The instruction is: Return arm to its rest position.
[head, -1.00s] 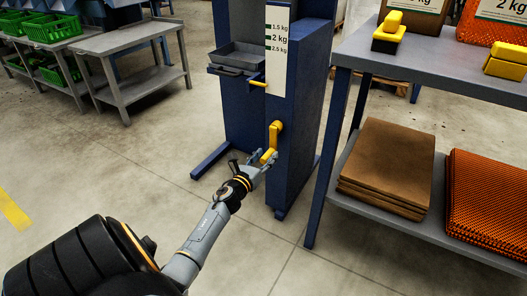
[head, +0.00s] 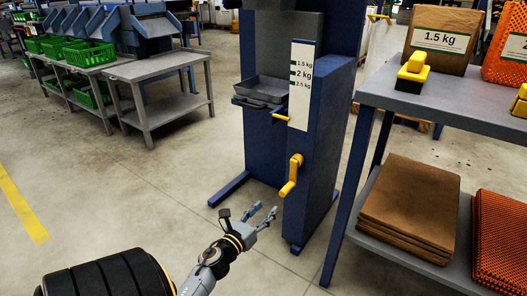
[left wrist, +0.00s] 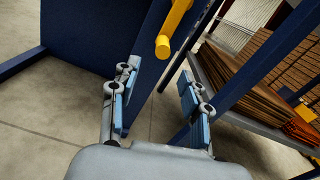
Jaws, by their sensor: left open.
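My left gripper (head: 264,215) is open and empty, low in front of the blue weighing machine (head: 322,150). In the left wrist view its two fingers (left wrist: 160,105) stand apart with nothing between them. The yellow crank handle (head: 291,174) on the machine's side is above and to the right of the gripper, apart from it. The crank also shows at the top of the left wrist view (left wrist: 172,28), beyond the fingers. My left arm comes in from the bottom left of the head view. My right gripper is not in view.
A grey shelf table (head: 440,108) stands close on the right, with brown sacks (head: 410,205) and orange net bags (head: 502,240) below. The machine's blue foot (head: 229,188) sticks out on the floor. Grey tables (head: 160,67) with green crates are at back left. The floor at left is clear.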

